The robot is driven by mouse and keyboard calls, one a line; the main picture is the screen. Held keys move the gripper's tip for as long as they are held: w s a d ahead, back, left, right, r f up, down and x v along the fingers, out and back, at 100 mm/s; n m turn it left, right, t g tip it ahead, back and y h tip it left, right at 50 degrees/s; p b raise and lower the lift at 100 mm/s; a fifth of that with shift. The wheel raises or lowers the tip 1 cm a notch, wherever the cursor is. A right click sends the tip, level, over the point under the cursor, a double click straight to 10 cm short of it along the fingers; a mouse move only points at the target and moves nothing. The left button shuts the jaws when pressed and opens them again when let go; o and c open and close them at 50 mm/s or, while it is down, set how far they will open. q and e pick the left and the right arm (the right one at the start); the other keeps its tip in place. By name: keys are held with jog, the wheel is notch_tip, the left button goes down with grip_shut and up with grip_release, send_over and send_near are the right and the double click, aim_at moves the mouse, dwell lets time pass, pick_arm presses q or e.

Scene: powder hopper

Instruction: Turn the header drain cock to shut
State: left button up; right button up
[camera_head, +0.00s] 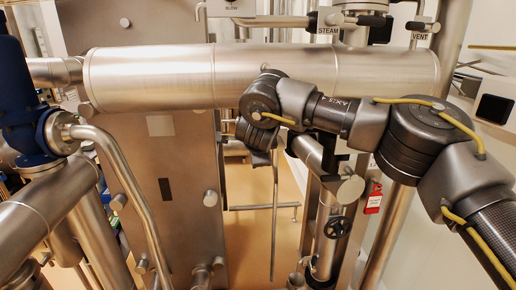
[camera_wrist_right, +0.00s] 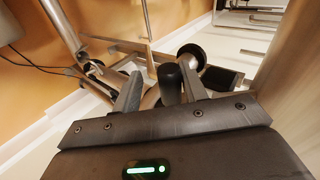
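The header is a large horizontal steel pipe (camera_head: 150,77) across the head view. My right arm reaches in front of it from the right. My right gripper is mostly hidden behind its wrist in the head view. In the right wrist view my right gripper (camera_wrist_right: 161,88) is open, with one finger on each side of a black handle grip (camera_wrist_right: 170,84). A gap shows between the grip and the left finger; contact on the right side is unclear. This grip seems to be the drain cock's, but no label shows it. My left gripper is not in view.
Labelled steam (camera_head: 330,30) and vent (camera_head: 419,36) fittings stand above the header. A red tag (camera_head: 374,199) hangs below it. A round black knob (camera_wrist_right: 190,57) and a dark block (camera_wrist_right: 222,78) lie just beyond the grip. A blue valve (camera_head: 22,105) stands at left.

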jog(key=shift+w, duration=0.15)
jog(key=shift+r, duration=0.15)
jog(key=shift+s+r+b, duration=0.15)
jog(key=shift+s+b, duration=0.15)
jog(key=shift+s, duration=0.05)
jog(key=b+v, duration=0.4)
jog(key=v, duration=0.6)
jog(key=shift+a, duration=0.1)
